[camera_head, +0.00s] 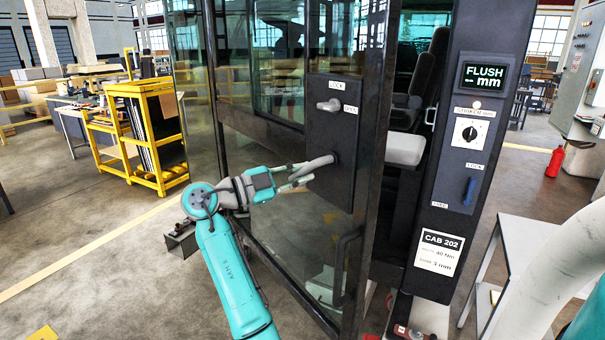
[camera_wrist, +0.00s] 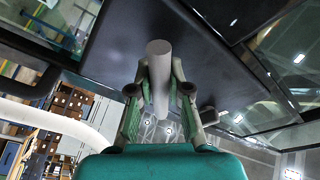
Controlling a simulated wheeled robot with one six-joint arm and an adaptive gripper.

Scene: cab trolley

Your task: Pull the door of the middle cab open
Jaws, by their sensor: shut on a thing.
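The cab door (camera_head: 300,235) is a tall glass panel in a dark frame. Its right edge stands apart from the dark pillar labelled CAB 202 (camera_head: 432,205), and a grey seat (camera_head: 405,150) shows through the gap. A black plate (camera_head: 345,130) on the door carries a lock lever (camera_head: 329,105) with LOCK and OPEN labels. My gripper (camera_head: 297,176) is shut on this handle. In the wrist view, the handle (camera_wrist: 158,75) stands as a grey cylinder between the two fingers (camera_wrist: 160,92).
The pillar bears a FLUSH display (camera_head: 484,77), a knob (camera_head: 469,133) and a blue lever (camera_head: 468,191). A white table (camera_head: 540,240) stands at right. A yellow rack (camera_head: 150,135) stands at left. Open floor (camera_head: 90,225) lies left of the door.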

